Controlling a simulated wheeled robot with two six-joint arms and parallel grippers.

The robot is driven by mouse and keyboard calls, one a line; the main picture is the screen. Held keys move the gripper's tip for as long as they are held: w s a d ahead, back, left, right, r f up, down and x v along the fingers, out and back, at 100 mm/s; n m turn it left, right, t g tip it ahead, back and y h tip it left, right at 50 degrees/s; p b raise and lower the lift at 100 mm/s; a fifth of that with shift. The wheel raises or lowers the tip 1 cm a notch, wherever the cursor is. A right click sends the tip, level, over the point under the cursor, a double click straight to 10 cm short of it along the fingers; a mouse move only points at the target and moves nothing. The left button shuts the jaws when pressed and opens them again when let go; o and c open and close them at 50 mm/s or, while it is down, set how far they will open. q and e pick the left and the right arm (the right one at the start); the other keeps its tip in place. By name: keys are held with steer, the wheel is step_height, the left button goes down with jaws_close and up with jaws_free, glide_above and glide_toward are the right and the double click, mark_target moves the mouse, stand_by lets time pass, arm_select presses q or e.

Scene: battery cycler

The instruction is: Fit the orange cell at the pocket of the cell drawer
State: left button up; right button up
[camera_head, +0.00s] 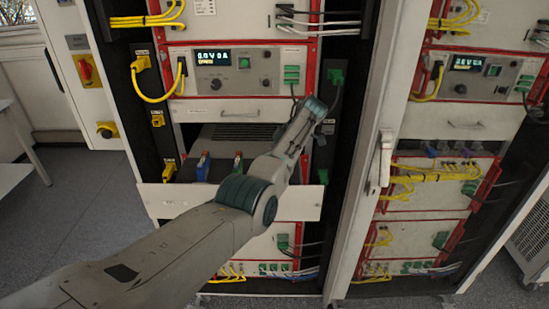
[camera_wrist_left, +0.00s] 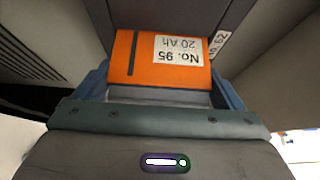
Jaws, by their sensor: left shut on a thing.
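The orange cell (camera_wrist_left: 140,65) shows in the left wrist view, with a white label that reads "No. 95, 20 Ah" upside down. My left gripper (camera_wrist_left: 163,85) is shut on it, a blue jaw on either side. In the head view my left arm crosses in front of the open cell drawer (camera_head: 172,200); the jaws and the orange cell cannot be made out there. A blue cell (camera_head: 203,168) and a green-marked cell (camera_head: 238,165) stand in the drawer. The pocket is hidden behind my arm or the cell. My right gripper is not in view.
A cycler panel (camera_head: 222,82) with a display and yellow cables is above the drawer. A white rack post or door edge (camera_head: 360,150) with a handle (camera_head: 384,160) stands right of my arm. A second rack (camera_head: 465,120) is farther right.

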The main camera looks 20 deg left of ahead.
arm_select(q)
steer(key=shift+f+b, duration=0.5)
steer(key=shift+f, duration=0.25)
stand_by(0.4)
steer(key=o, duration=0.9)
steer(key=shift+o, duration=0.2)
